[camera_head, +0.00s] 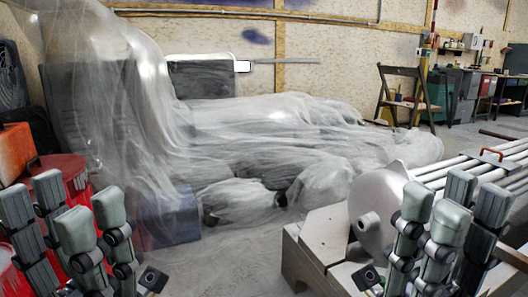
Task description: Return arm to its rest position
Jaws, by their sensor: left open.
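My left gripper (62,210) is at the lower left of the head view. Its grey fingers point up, stand apart and hold nothing that I can see. My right gripper (454,204) is at the lower right, with its fingers also up and spread and nothing visible between them. The upper parts of both arms are out of view.
Red drums (65,170) stand behind my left gripper. A wooden block structure (318,240) with a pale round part (375,205) and metal pipes (470,165) is near my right gripper. Translucent sheeting (270,125) covers objects mid-room. A folding chair (408,100) stands farther back.

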